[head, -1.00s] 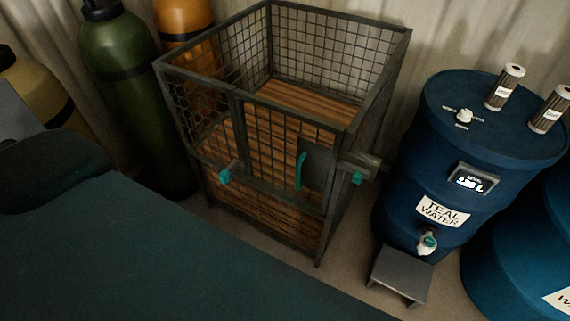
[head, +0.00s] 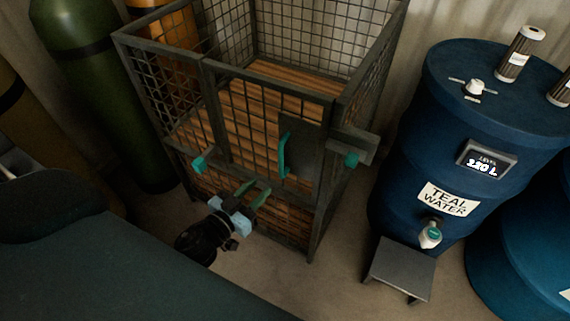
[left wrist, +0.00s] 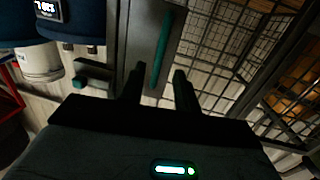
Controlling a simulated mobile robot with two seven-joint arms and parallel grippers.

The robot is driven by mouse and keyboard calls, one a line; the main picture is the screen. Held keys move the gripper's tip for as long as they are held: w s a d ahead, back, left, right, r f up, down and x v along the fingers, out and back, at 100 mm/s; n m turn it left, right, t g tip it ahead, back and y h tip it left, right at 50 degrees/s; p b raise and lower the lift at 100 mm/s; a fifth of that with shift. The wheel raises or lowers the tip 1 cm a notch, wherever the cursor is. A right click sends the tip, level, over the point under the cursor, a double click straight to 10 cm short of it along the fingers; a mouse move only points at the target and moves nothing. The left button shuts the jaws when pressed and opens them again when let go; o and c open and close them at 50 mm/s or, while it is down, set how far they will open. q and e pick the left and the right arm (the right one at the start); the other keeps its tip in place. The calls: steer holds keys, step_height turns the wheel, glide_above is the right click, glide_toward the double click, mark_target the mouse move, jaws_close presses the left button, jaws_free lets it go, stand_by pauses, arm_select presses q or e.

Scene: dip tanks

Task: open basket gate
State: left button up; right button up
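The basket (head: 207,100) is a tall dark wire-mesh cage with wooden slats inside. Its front gate (head: 258,118) looks shut, flush with the frame. A vertical teal handle (head: 282,154) sits on a dark plate at the gate's right side. A latch bar (head: 352,141) with a teal knob (head: 352,160) is to its right. My left gripper (head: 253,194) is open and empty, in front of the basket, below and left of the handle. In the left wrist view the handle (left wrist: 161,50) appears ahead, between the open fingers (left wrist: 159,80) but apart from them. My right gripper is not in view.
Another teal knob (head: 198,164) sticks out at the basket's left front. A blue teal-water drum (head: 405,150) stands close on the right, with a small grey step (head: 400,268) before it. A green cylinder (head: 95,100) stands left. Floor in front is clear.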

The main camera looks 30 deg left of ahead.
mark_target(281, 174)
arm_select(q)
steer(key=shift+w+r+m+t+h+b, duration=0.2)
steer(key=shift+w+r, duration=0.25)
steer(key=shift+w, duration=0.35)
steer(key=shift+w+r+m+t+h+b, duration=0.15)
steer(key=shift+w+r, duration=0.25)
steer(key=shift+w, duration=0.4)
steer(key=shift+x, duration=3.85)
jaws_close()
